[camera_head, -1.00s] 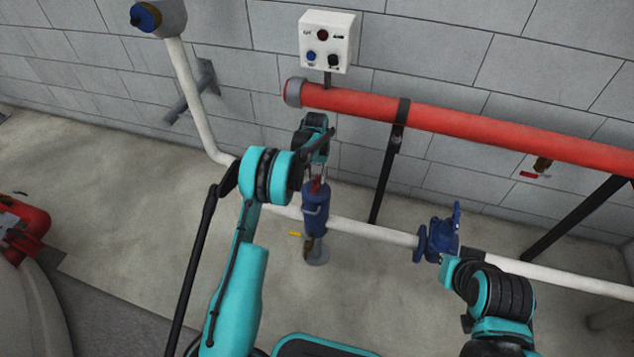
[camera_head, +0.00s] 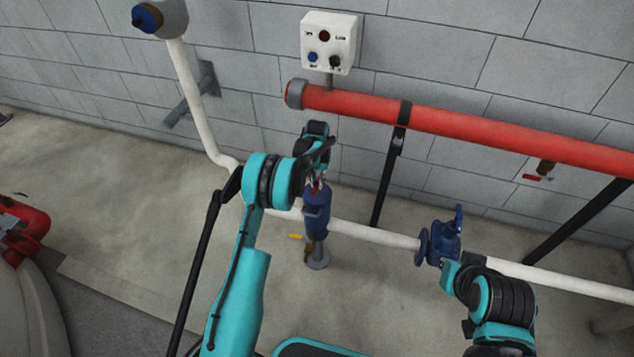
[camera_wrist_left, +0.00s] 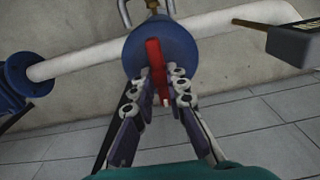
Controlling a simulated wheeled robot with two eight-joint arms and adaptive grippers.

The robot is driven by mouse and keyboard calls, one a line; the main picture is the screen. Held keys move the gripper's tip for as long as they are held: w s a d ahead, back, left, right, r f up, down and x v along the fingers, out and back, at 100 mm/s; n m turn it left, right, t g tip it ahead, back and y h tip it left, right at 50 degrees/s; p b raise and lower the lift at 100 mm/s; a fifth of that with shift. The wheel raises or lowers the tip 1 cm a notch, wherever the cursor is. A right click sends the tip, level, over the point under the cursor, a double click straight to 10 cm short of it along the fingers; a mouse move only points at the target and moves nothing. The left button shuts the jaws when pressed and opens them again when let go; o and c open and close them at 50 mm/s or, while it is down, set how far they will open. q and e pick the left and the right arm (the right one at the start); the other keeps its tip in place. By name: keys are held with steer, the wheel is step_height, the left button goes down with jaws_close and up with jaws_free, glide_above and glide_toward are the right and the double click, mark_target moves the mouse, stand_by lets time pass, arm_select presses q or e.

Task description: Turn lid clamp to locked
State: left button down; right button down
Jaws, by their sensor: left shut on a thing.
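The lid clamp is a red bar (camera_wrist_left: 155,68) on top of a blue upright cylinder housing (camera_head: 317,212) set in the white pipe. In the left wrist view the round blue lid (camera_wrist_left: 178,45) shows behind the bar. My left gripper (camera_head: 317,184) is above the housing, with its fingers shut on the red bar. In the wrist view the fingertips (camera_wrist_left: 162,80) are on either side of the bar's near part. In the head view only a bit of red shows between the fingers. My right arm enters at the lower right, and its fingers cannot be seen.
The white pipe (camera_head: 375,234) runs along the floor to a blue valve (camera_head: 442,240) beside my right arm. A thick red pipe (camera_head: 470,123) runs along the block wall above, on black supports. A white control box (camera_head: 328,42) hangs on the wall.

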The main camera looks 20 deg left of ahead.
arm_select(q)
steer(key=m, duration=0.8)
steer(key=shift+m, duration=0.4)
steer(key=m, duration=0.4)
steer(key=shift+m, duration=2.3)
steer(key=c, duration=1.5)
jaws_free()
steer(key=shift+c, duration=0.2)
